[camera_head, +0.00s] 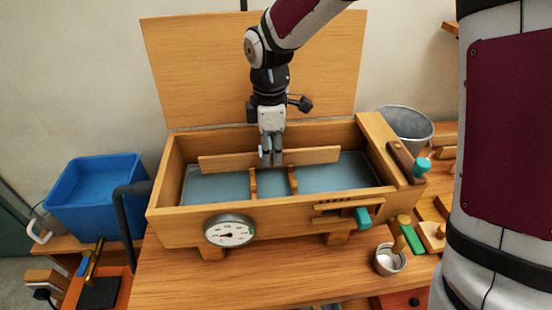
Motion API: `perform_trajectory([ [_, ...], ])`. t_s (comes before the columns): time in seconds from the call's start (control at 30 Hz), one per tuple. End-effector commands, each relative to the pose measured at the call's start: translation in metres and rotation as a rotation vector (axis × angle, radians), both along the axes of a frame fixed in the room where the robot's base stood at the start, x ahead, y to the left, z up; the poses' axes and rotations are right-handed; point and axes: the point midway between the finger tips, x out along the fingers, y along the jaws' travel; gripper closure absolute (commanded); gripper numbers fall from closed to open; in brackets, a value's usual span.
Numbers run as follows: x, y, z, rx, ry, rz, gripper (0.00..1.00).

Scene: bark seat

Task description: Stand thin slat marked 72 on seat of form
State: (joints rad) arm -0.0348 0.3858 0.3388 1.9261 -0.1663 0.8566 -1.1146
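A long thin wooden slat (225,163) lies level inside the open wooden box (190,220), near its back wall. No number is legible on it. My gripper (271,158) points down at the middle of the slat, and its fingers appear closed around the slat's upper edge. Two small upright wooden brackets (253,183) stand just in front of the slat inside the box. I cannot make out a form with a seat for certain.
The box has a blue-grey interior (335,175), a raised lid (190,70), a round dial (230,231) and a teal-handled slider (361,217) in front. A blue bin (95,190) stands left, a metal bucket (408,122) right. A small metal cup (389,260) stands front right.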

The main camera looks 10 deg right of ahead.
Motion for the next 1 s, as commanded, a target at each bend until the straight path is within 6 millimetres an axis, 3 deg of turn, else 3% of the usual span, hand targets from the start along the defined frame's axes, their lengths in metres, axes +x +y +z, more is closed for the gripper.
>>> perform_trajectory([
  [0.33, 0.000, 0.000, 0.004, 0.000, -0.001, 0.000, 1.00],
  [1.0, 0.000, 0.000, 0.046, 0.000, -0.001, 0.000, 1.00],
])
